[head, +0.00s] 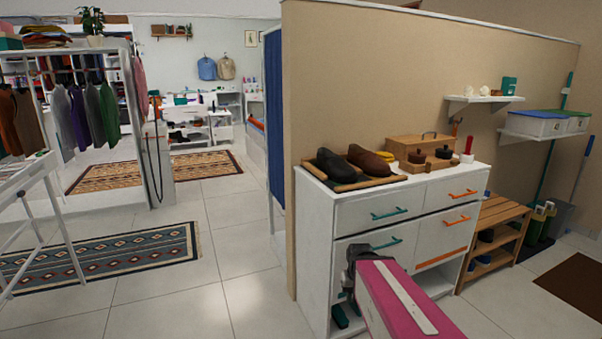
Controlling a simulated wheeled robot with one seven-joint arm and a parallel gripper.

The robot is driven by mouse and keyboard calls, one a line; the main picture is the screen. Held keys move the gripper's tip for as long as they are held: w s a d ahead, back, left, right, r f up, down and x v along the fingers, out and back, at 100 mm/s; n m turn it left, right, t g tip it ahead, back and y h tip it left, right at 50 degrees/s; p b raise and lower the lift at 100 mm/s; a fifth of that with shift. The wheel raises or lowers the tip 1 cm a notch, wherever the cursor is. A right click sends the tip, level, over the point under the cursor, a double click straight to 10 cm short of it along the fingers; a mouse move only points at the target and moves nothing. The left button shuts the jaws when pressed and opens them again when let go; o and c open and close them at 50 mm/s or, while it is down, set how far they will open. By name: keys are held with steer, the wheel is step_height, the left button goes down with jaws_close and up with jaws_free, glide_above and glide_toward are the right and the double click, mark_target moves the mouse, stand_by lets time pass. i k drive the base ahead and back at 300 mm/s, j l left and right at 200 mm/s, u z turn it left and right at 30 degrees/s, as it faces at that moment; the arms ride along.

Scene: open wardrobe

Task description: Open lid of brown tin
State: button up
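Two small round dark tins, one at left (417,157) and one at right (445,152), sit at the front of the wooden box on the white cabinet's top. They are too small to tell which is brown, and their lids look shut. My gripper (351,262) is the dark part at the far end of my magenta arm. It is low in front of the cabinet's lower left front, below and left of the tins and well apart from them. Its fingers are mostly hidden, so I cannot tell whether it is open.
The white cabinet (352,213) has teal and orange handles. A red-handled brush (468,147) stands to the right. A wooden rack (497,232) adjoins the cabinet's right.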

mark_target(418, 152)
steer(key=z, duration=0.85)
